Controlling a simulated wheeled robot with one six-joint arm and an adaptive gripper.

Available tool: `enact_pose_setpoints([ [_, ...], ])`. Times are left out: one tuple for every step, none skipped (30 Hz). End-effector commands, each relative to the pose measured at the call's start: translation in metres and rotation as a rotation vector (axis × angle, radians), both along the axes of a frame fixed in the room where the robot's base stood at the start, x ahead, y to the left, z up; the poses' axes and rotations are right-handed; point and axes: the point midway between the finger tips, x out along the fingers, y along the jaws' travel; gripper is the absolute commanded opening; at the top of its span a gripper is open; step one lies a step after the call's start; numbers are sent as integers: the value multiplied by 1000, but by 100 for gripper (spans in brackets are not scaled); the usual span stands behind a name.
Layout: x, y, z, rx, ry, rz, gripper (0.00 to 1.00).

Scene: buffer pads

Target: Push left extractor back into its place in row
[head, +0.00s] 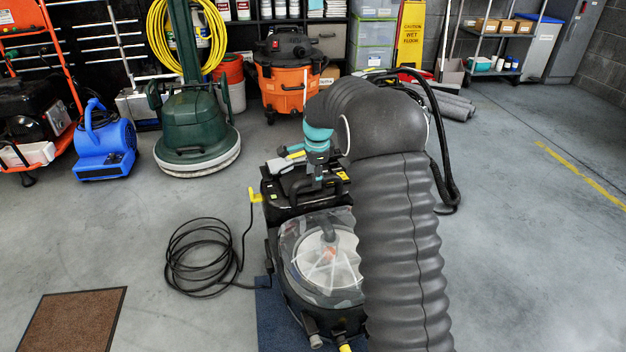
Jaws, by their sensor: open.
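One extractor (289,268), a black machine with a clear domed tank, stands upright in the middle of the head view. Its lower part is over a dark blue mat (268,312). My gripper (317,184) points down at the extractor's black top, by its handle (336,187). The gripper is open. Its fingertips are small here, and I cannot tell whether they touch the handle. My grey sleeved arm hides the extractor's right side and the floor behind it. I see no second extractor clearly.
A black cable coil (203,258) lies left of the extractor. Behind stand a green floor machine (195,135), an orange vacuum (290,82) and a blue blower (104,145). A brown mat (72,322) lies front left. The floor at right is clear.

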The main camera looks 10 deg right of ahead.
Motion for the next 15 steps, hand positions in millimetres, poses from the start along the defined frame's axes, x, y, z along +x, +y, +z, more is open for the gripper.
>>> enact_pose_setpoints([
  [1,0,-6,0,1,0,51],
  [1,0,-8,0,1,0,51],
  [2,0,-11,0,1,0,51],
  [2,0,-13,0,0,0,51],
  [3,0,-14,0,0,0,51],
  [3,0,-15,0,0,0,51],
  [3,0,-16,0,0,0,51],
  [3,0,-16,0,0,0,51],
  [3,0,-17,0,0,0,51],
  [3,0,-17,0,0,0,51],
  [3,0,-17,0,0,0,51],
  [3,0,-17,0,0,0,51],
  [3,0,-17,0,0,0,51],
  [3,0,-17,0,0,0,51],
  [3,0,-16,0,0,0,51],
])
